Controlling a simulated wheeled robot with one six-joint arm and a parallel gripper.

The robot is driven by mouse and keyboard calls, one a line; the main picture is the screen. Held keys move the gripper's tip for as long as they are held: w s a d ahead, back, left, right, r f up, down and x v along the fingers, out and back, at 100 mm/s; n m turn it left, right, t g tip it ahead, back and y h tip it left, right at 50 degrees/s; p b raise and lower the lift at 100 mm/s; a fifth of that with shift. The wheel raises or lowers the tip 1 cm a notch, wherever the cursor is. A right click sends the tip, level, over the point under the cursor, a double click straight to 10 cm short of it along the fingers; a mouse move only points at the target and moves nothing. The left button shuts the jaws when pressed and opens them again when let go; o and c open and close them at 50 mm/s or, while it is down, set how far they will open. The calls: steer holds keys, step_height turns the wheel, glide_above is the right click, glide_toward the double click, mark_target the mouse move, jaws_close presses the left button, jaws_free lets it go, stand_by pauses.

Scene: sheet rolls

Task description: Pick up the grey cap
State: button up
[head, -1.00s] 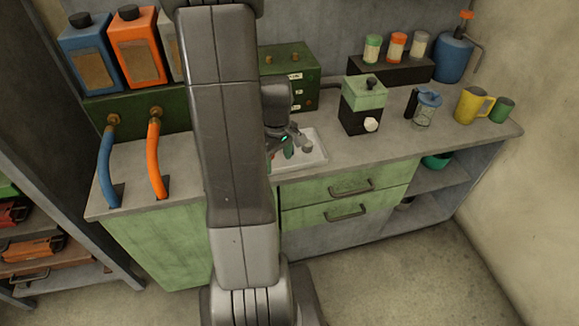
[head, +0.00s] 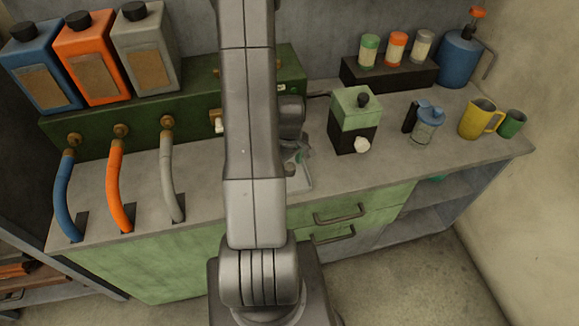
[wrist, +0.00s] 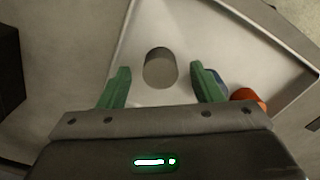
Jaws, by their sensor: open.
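The grey cap (wrist: 160,67) is a short round cylinder in the white tray (wrist: 207,28), seen in the wrist view. My gripper (wrist: 159,76) is open, with one green finger to the left of the cap and one to the right. Gaps show between the cap and both fingers, and nothing is held. How high the fingertips are above the tray is unclear. In the head view my arm hides most of the tray (head: 301,183), and the cap cannot be made out there.
An orange cap (wrist: 248,98) lies by my right finger; a blue cap (wrist: 218,77) is partly hidden behind that finger. On the counter, a green and black box (head: 354,121) stands right of the tray, and a grey hose (head: 170,180) left of it.

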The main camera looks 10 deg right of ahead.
mark_target(289, 166)
steer(key=shift+f, duration=0.65)
steer(key=c, duration=1)
steer(key=shift+r, duration=0.2)
steer(key=shift+c, duration=0.2)
step_height(289, 166, up, 10)
steer(key=b, duration=0.1)
steer(key=shift+f, duration=0.15)
